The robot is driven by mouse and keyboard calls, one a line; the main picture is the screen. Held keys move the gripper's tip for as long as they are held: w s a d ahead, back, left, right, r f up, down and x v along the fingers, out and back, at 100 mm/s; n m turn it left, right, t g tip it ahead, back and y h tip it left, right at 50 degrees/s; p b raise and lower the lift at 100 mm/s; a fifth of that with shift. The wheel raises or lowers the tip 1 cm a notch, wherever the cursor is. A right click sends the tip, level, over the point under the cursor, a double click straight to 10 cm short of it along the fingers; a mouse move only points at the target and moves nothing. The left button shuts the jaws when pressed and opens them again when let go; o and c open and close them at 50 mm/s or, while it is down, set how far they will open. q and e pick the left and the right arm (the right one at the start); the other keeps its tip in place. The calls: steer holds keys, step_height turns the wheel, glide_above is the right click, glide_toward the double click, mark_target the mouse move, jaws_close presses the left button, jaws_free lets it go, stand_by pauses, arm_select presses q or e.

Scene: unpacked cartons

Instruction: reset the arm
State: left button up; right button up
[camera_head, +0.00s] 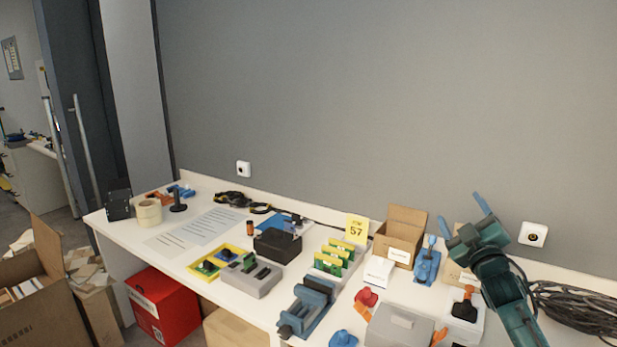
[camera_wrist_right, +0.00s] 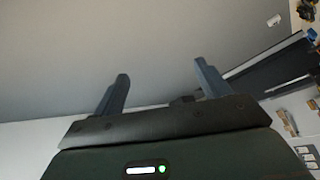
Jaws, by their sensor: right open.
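My right gripper (camera_head: 463,213) is raised above the right part of the white table, in front of the grey wall. Its two blue fingers stand apart, point up and to the left, and hold nothing. In the right wrist view the gripper (camera_wrist_right: 162,92) also shows open, with the wall behind its fingers. The right arm comes in from the lower right. My left gripper is not in view.
The white table (camera_head: 152,243) carries a blue vise (camera_head: 306,308), a grey case (camera_head: 400,328), an open carton (camera_head: 401,236) and coiled black cables (camera_head: 580,308). A red box (camera_head: 162,303) and an open carton (camera_head: 40,305) stand below left. The space above the table's left is clear.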

step_height(320, 180, down, 8)
steer(key=d+m+g+h, duration=0.2)
steer(key=m+g, duration=0.3)
steer(key=m, duration=0.3)
steer(key=s+a+f+n+g+y, duration=0.1)
steer(key=s+a+f, duration=0.45)
steer(key=f, duration=0.25)
steer(key=s+a+f+n+g+y, duration=0.1)
steer(key=s+a+f+y, duration=0.1)
steer(key=s+a+f, duration=0.35)
steer(key=s+a+f+g, duration=0.1)
steer(key=s+a+f, duration=0.2)
steer(key=s, duration=0.6)
steer(key=s+a+f+g+y, duration=0.1)
steer(key=s+a+f, duration=0.2)
steer(key=s, duration=0.6)
steer(key=s+a+f+g+y, duration=0.1)
steer(key=s+a+f, duration=0.3)
steer(key=s, duration=0.6)
steer(key=shift+f+m+g, duration=0.4)
steer(key=shift+f, duration=0.4)
steer(key=shift+c, duration=0.4)
